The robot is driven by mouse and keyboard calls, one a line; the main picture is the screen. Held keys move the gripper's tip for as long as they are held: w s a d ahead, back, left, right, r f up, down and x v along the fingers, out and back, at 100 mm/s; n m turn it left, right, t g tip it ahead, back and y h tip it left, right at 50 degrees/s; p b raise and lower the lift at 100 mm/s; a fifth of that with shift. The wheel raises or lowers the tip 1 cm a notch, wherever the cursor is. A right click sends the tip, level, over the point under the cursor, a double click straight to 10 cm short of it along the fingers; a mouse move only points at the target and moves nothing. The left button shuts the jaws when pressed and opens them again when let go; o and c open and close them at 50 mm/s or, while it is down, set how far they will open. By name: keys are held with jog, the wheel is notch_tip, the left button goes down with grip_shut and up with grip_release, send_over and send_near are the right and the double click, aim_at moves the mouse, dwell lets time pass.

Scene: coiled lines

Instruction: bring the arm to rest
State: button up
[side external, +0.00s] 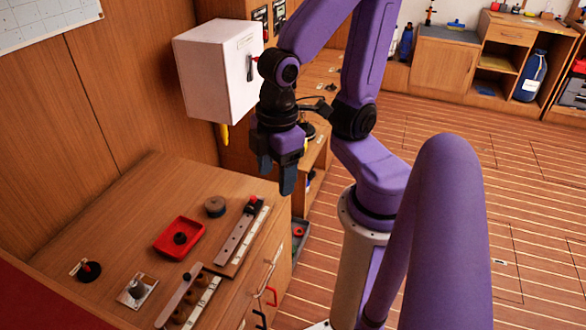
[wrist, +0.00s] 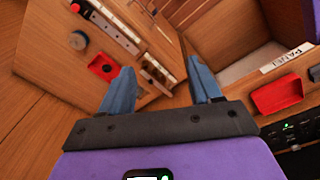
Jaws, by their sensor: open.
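My gripper (side external: 277,176) hangs from the purple arm above the right end of the wooden bench top, pointing down. In the wrist view my gripper (wrist: 160,85) shows its two blue fingers spread apart with nothing between them. No fingertip touches anything that I can see.
On the bench top (side external: 130,210) are a red tray (side external: 180,238) with a dark round piece, a grey-brown round piece (side external: 215,206) and two strip fixtures (side external: 245,235). A white box (side external: 218,70) is on the wall behind my gripper. Open floor (side external: 430,130) lies to the right.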

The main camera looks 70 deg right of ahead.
jog(key=shift+s+d+r+n, duration=0.1)
jog(key=shift+s+d+n, duration=0.2)
jog(key=shift+s, duration=0.5)
jog(key=shift+s+d+r+n, duration=0.1)
jog(key=shift+s+d+n, duration=0.15)
jog(key=shift+s, duration=0.5)
